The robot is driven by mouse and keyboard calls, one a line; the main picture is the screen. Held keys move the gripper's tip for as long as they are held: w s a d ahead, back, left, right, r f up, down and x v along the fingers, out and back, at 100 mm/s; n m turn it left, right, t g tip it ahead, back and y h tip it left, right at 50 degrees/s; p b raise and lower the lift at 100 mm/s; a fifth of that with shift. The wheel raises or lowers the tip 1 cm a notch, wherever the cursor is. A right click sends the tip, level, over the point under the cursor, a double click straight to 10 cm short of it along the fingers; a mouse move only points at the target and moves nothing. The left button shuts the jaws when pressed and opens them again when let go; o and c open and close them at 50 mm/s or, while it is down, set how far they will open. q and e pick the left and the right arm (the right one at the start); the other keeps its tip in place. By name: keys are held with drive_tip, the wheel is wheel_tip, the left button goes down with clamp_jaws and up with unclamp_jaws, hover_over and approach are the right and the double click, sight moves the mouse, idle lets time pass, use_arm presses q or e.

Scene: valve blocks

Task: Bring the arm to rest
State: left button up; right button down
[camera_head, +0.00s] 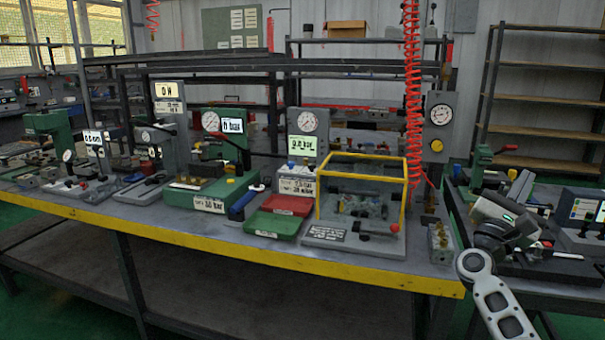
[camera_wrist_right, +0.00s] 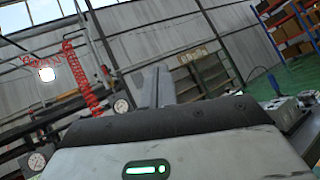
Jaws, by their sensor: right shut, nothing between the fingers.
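My right arm comes in at the lower right of the head view, bent up beside the right end of the long workbench (camera_head: 250,244). My right gripper (camera_head: 522,188) is held in front of a second bench and points away from me. In the right wrist view its fingers (camera_wrist_right: 155,88) stand together, shut, with nothing between them. My left gripper is not in the head view.
The bench carries a yellow-framed clear box (camera_head: 362,158), green and red trays (camera_head: 272,224), gauges and several test rigs. A red coiled hose (camera_head: 413,90) hangs above the bench's right end. Equipment stands close to my right gripper. Empty shelves (camera_head: 545,100) stand behind.

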drive_tip(key=w+a+f+m+t+y, duration=0.2)
drive_tip(key=w+a+m+t+y, duration=0.3)
drive_tip(key=m+y, duration=0.9)
drive_tip(key=w+a+f+m+t+y, duration=0.2)
drive_tip(key=w+a+m+t+y, duration=0.35)
drive_tip(key=m, duration=1.45)
wheel_tip(320, 180, down, 10)
drive_tip(key=n+g, duration=0.8)
drive_tip(key=n, duration=0.7)
drive_tip(key=s+a+f+n+g+y, duration=0.1)
drive_tip(key=s+a+f, duration=0.25)
drive_tip(key=f, duration=0.25)
drive_tip(key=s+a+f+g+y, duration=0.1)
drive_tip(key=s+a+f, duration=0.2)
drive_tip(key=s+f, duration=0.15)
drive_tip(key=s+a+f+g+y, duration=0.1)
drive_tip(key=s+a+f, duration=0.3)
drive_tip(key=s, duration=0.6)
drive_tip(key=s+a+f+g+y, duration=0.1)
drive_tip(key=s+a+f, duration=0.3)
drive_tip(key=s, duration=0.6)
drive_tip(key=s+a+f+g+y, duration=0.1)
drive_tip(key=s+a+f, duration=0.3)
drive_tip(key=s, duration=0.6)
drive_tip(key=shift+a+f+g, duration=0.25)
drive_tip(key=shift+a+g, duration=0.1)
drive_tip(key=shift+a, duration=0.65)
